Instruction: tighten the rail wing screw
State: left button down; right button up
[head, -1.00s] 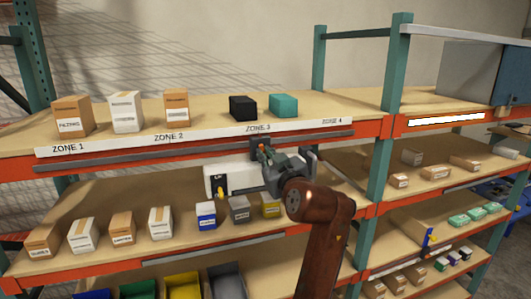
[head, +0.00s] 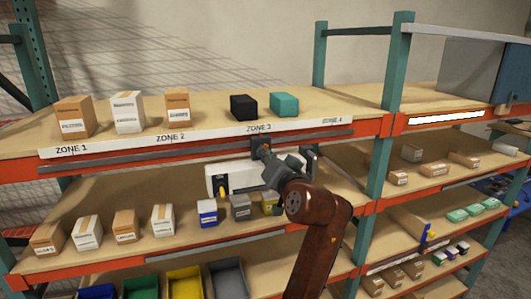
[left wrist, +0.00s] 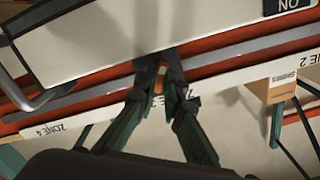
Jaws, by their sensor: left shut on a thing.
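My left gripper (head: 262,150) reaches up to a dark bracket on the grey rail (head: 110,164) below the zone label strip. In the left wrist view its two fingers (left wrist: 160,98) are closed in on a small part at the dark bracket (left wrist: 158,62). A bit of orange shows between the fingertips. I take the held part for the rail wing screw; its wings are mostly hidden by the fingers. The white console (head: 240,175) hangs below the rail, partly behind the gripper, with a yellow part (head: 221,187) on its dark panel. My right gripper is not in view.
Boxes stand on the top shelf, with a black box (head: 244,107) and a teal box (head: 284,103) above the gripper. Small cartons (head: 208,212) line the shelf below. A green upright (head: 385,150) stands right of my arm. The console's metal handle (left wrist: 45,95) is close in the wrist view.

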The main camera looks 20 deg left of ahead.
pick_arm(q)
jog(key=shift+d+f+m, duration=0.1)
jog(key=shift+f+m, duration=0.05)
jog(key=shift+m, duration=0.35)
jog(key=c, duration=2.4)
grip_release()
jog(key=shift+o, duration=0.5)
jog(key=shift+s+d, duration=0.15)
jog(key=shift+d, duration=0.05)
jog(key=v, duration=1.2)
